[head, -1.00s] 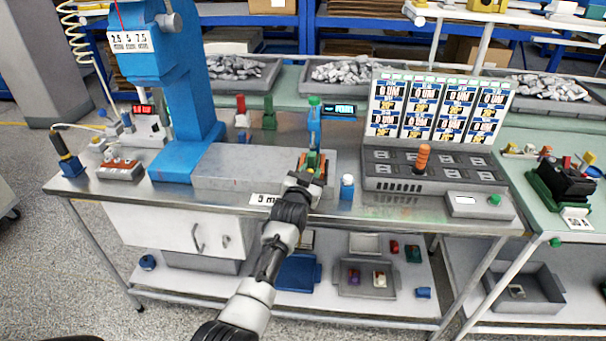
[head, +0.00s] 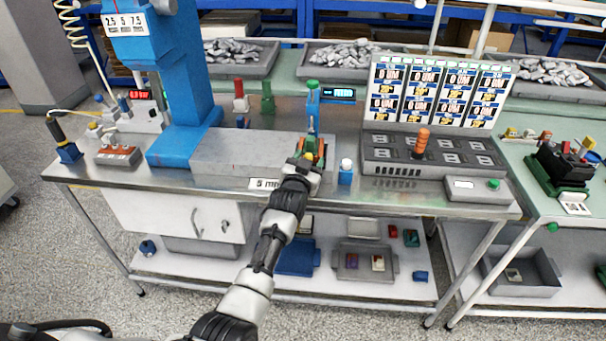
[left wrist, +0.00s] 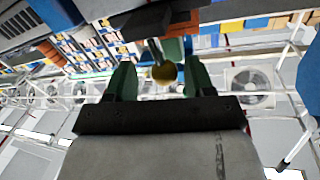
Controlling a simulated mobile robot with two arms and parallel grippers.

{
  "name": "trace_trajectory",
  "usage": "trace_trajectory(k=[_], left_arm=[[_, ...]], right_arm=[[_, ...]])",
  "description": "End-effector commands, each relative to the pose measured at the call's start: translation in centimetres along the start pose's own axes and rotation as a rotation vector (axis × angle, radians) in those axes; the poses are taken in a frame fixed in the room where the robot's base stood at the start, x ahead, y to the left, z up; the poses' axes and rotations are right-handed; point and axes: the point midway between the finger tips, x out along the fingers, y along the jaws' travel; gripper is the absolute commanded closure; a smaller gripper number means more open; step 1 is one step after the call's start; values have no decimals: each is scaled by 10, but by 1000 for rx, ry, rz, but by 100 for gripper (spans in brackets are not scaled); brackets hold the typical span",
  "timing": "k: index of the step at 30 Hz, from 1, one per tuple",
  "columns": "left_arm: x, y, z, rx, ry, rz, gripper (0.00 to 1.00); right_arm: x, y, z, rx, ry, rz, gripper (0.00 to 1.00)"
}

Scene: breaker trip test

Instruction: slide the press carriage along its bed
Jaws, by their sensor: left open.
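The blue press (head: 185,90) stands at the left of the steel bench. Its grey bed (head: 240,155) runs right from its foot. A small green and orange unit, seemingly the carriage (head: 318,148), sits at the bed's right end. My left gripper (head: 301,166) is at the near side of this unit and hides part of it. In the left wrist view my two fingers (left wrist: 160,66) are apart, with a brass ball knob (left wrist: 164,74) between them. I see gaps beside the knob. My right gripper is not in view.
A blue bottle-like item with a white cap (head: 346,172) stands close right of my left gripper. A grey socket panel (head: 430,160) with an orange handle is further right. A blue post with a display (head: 314,100) rises behind the carriage. Bins (head: 297,258) lie on the lower shelf.

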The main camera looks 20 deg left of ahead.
Motion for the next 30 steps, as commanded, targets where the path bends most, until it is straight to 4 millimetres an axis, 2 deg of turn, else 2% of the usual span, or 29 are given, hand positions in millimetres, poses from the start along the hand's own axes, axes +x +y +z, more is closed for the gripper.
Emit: trace_trajectory(k=[9,15,21,30], left_arm=[[-57,2,2,0,-2,2,46],[-85,2,1,0,-1,3,46],[-94,2,0,0,-1,3,46],[-95,2,0,0,-1,3,46]], right_arm=[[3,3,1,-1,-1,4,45],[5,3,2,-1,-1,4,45],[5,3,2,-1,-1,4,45],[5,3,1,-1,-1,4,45]])
